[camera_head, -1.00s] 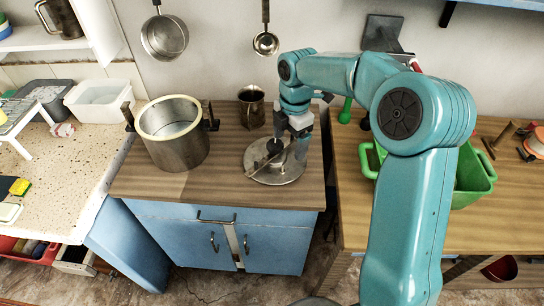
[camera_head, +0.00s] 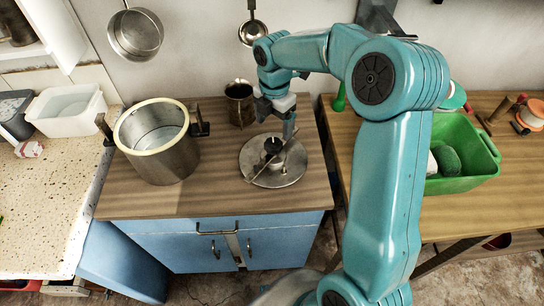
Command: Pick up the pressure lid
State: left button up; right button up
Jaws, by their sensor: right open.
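The pressure lid (camera_head: 262,174) is a round grey metal disc with a dark knob and a long handle bar across its top. It lies flat on the wooden counter, right of the open pressure pot (camera_head: 166,158). My right gripper (camera_head: 277,127) is open and empty, pointing down above the back part of the lid, apart from the knob. Its arm comes in from the right and covers part of the counter edge. My left gripper is not in view.
A green basin (camera_head: 464,150) sits on the right table. A pan (camera_head: 136,34) and a ladle (camera_head: 252,32) hang on the wall. The counter front (camera_head: 215,203) is clear.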

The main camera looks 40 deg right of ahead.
aim_at(273, 143)
jog(key=f, duration=0.5)
jog(key=shift+w+a, duration=0.15)
jog(key=shift+a, duration=0.05)
jog(key=shift+s+d+f, duration=0.1)
jog(key=shift+s+f, duration=0.15)
jog(key=shift+f, duration=0.2)
notch_tip(273, 143, down, 5)
jog(key=shift+w+r+p, duration=0.15)
jog(key=shift+r+p, duration=0.05)
jog(key=shift+p, duration=0.15)
jog(key=shift+r, duration=0.1)
grip_shut()
